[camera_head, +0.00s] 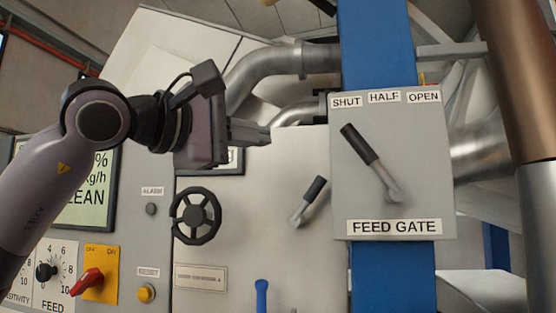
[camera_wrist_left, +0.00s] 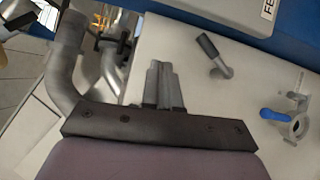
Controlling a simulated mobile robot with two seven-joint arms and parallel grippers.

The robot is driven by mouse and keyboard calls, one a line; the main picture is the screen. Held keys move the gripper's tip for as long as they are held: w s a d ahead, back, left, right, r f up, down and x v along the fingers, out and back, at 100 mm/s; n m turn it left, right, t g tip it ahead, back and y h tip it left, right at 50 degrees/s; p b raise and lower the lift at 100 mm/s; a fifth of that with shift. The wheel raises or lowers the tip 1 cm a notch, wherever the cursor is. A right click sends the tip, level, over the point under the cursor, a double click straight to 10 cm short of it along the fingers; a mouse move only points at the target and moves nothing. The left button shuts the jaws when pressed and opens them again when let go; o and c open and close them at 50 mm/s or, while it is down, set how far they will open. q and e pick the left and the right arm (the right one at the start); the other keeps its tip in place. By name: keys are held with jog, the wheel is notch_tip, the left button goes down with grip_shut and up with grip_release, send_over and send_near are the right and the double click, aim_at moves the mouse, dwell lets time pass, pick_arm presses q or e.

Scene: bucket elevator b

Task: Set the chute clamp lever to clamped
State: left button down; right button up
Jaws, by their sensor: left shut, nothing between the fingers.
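No label reading chute clamp is legible. A short black-handled lever (camera_head: 308,200) sits on the light panel, its handle tilted up to the right; it also shows in the left wrist view (camera_wrist_left: 208,46). A blue-handled lever (camera_head: 262,294) stands upright lower down; in the left wrist view the blue handle (camera_wrist_left: 274,115) lies beside a grey ring fitting (camera_wrist_left: 298,127). I cannot tell which one is the chute clamp lever. My left gripper (camera_head: 267,136) is shut and empty, above and left of the black lever, apart from both. Its closed fingers show in the left wrist view (camera_wrist_left: 163,82).
A FEED GATE box (camera_head: 421,190) carries a larger lever (camera_head: 372,162) tilted toward SHUT. A black handwheel (camera_head: 196,216) is below my left gripper. Metal pipes (camera_head: 262,68) run behind it. A red switch (camera_head: 88,282) and a feed dial (camera_head: 46,271) are at lower left.

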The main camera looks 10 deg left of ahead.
pick_arm(q)
jog(key=shift+s+a+r, duration=0.25)
jog(key=shift+s+a, duration=0.1)
jog(key=shift+s, duration=0.25)
jog(key=shift+s+a+r, duration=0.25)
jog(key=shift+s+a, duration=0.1)
jog(key=shift+s, duration=0.25)
jog(key=shift+s+a+r, duration=0.25)
jog(key=shift+s+a, duration=0.1)
jog(key=shift+s, duration=0.25)
